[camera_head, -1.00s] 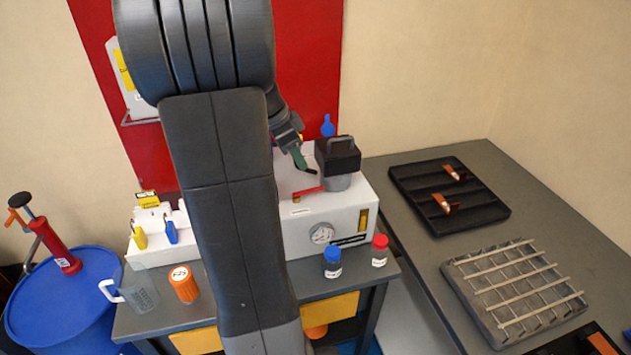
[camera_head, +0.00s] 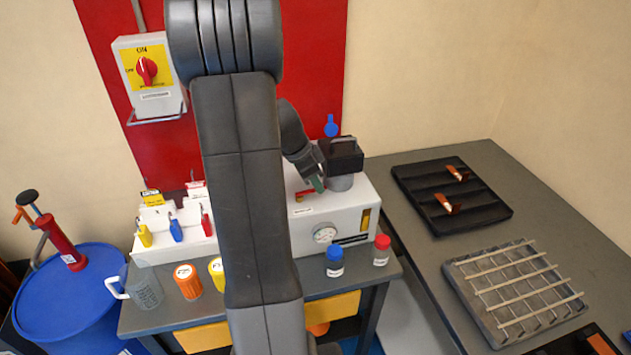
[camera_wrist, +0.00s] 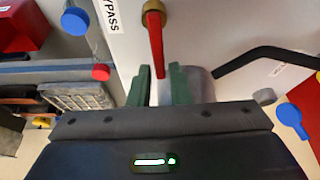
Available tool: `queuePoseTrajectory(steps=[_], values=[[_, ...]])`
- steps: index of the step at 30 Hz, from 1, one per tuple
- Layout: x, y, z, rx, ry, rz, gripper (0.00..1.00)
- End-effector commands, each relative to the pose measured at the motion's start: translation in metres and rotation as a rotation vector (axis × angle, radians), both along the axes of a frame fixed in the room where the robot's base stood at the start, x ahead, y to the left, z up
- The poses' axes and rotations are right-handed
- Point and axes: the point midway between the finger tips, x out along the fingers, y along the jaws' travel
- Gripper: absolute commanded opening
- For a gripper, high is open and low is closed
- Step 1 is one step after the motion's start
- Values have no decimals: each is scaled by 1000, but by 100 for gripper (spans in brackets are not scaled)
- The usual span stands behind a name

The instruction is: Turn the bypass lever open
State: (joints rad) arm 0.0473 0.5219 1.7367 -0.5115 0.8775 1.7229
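The bypass lever (camera_wrist: 156,45) is a red bar on a brass pivot (camera_wrist: 153,7), beside a label reading "BYPASS" (camera_wrist: 108,15) in the wrist view. In the head view only a short red part of the lever (camera_head: 305,193) shows on top of the white pump unit (camera_head: 292,240); my gripper hides the rest. My gripper (camera_wrist: 161,82) has green fingers standing apart, and the lever's free end points into the gap between them. Clear space shows at the right of the bar; contact cannot be told. In the head view my gripper (camera_head: 318,184) is low over the unit.
A blue-capped bottle (camera_head: 334,262) and a red-capped bottle (camera_head: 381,250) stand in front of the unit. A rack with padlocks (camera_head: 175,230) is at left. A black tray (camera_head: 450,196) lies on the right table.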

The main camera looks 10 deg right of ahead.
Motion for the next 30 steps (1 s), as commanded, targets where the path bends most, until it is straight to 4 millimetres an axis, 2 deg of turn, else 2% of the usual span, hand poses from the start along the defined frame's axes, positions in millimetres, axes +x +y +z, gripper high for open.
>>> queuePoseTrajectory(steps=[1,2,3,28,29,30], values=[[0,0,0,0,0,0,7],[0,0,0,0,0,0,1],[0,0,0,0,0,0,0],[-5,0,1,0,1,-113,0],[-5,0,1,0,1,-113,16],[-5,0,1,0,0,-113,24]])
